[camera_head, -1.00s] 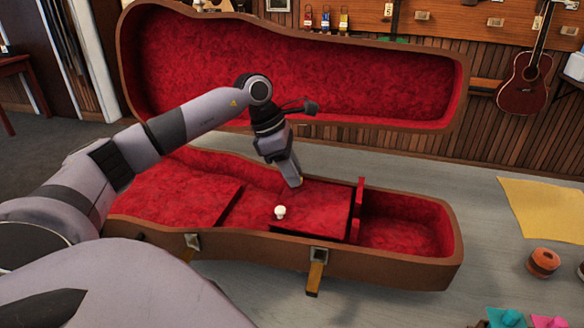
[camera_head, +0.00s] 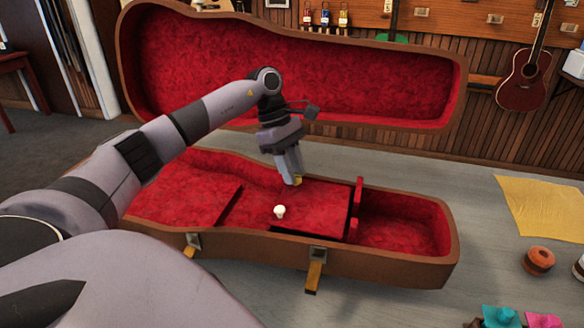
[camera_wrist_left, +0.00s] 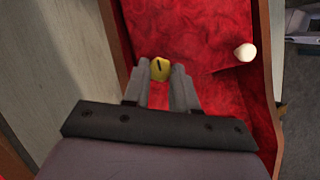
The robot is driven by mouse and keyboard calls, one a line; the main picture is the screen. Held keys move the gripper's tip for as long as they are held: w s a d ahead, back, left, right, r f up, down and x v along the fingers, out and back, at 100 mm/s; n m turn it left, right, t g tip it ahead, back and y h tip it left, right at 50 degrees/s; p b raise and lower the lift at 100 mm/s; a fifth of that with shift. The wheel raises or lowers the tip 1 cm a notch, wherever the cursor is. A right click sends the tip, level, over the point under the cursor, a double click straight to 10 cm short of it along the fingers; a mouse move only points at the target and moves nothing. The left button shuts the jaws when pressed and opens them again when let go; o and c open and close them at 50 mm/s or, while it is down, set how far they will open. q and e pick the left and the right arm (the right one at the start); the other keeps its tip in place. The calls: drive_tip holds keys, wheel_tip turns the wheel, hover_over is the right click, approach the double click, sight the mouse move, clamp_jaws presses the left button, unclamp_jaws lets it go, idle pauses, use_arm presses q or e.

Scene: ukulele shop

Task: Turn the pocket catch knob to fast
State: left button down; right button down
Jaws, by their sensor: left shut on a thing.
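The pocket catch knob (camera_wrist_left: 160,68) is a small brass-yellow knob with a dark line on its face. In the wrist view it sits between the fingertips of my left gripper (camera_wrist_left: 161,84), which is shut on it. In the head view my left gripper (camera_head: 292,176) points down at the back edge of the red pocket lid (camera_head: 318,207), and a bit of the yellow knob (camera_head: 298,181) shows at its tips. A white round knob (camera_head: 280,211) stands on the lid, in front of the gripper. It also shows in the wrist view (camera_wrist_left: 245,52). My right gripper is not in view.
The open instrument case (camera_head: 380,269) has a red lining, and its raised lid (camera_head: 300,70) stands behind my arm. Brass latches hang on its front.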

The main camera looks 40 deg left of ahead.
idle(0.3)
use_arm(q)
drive_tip(key=c, duration=0.9)
unclamp_jaws()
drive_tip(key=v, duration=0.7)
drive_tip(key=shift+b, duration=0.3)
drive_tip(key=shift+s, duration=0.1)
